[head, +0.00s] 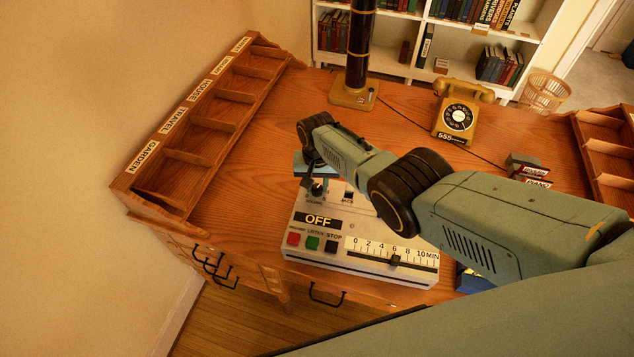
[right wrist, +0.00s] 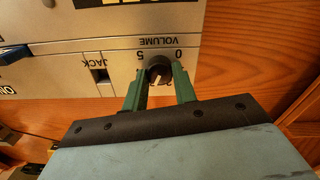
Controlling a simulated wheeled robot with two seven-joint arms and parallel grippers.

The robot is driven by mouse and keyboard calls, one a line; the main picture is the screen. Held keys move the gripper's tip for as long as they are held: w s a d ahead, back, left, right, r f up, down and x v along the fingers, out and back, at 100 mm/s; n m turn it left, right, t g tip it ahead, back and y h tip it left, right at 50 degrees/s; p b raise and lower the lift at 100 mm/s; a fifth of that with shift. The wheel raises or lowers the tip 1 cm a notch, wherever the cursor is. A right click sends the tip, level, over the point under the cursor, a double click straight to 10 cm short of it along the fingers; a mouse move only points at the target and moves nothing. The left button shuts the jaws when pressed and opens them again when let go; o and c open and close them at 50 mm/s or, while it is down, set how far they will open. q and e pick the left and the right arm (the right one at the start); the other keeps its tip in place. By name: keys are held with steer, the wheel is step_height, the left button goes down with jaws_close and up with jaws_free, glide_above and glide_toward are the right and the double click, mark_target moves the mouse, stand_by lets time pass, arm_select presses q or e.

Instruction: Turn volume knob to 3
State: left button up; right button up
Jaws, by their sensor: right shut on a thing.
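The grey-white device (head: 300,240) stands on the wooden desk, with a sign reading OFF, red, green and black buttons and a slider scale. In the right wrist view the black volume knob (right wrist: 159,69) sits on its panel (right wrist: 120,60), under an upside-down VOLUME label with 0 and 5 beside it. A pale mark shows on the knob, but I cannot tell which number it points to. My right gripper (right wrist: 160,78) has its green fingers on both sides of the knob and is shut on it. In the head view this gripper (head: 316,188) is over the device's back left. My left gripper is out of view.
A JACK switch (right wrist: 101,74) is near the knob. A labelled wooden rack (head: 205,120) lines the desk's left. A lamp base (head: 354,94), a telephone (head: 458,112) and small dark boxes (head: 523,165) stand farther back. My right arm covers the device's right rear.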

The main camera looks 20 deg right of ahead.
mark_target(317, 187)
steer(key=shift+w+r, duration=0.1)
steer(key=o, duration=1)
steer(key=shift+c, duration=0.2)
step_height(317, 187, up, 6)
steer(key=p, duration=0.4)
steer(key=shift+r, duration=0.25)
step_height(317, 187, up, 7)
steer(key=p, duration=0.1)
steer(key=shift+f, duration=0.1)
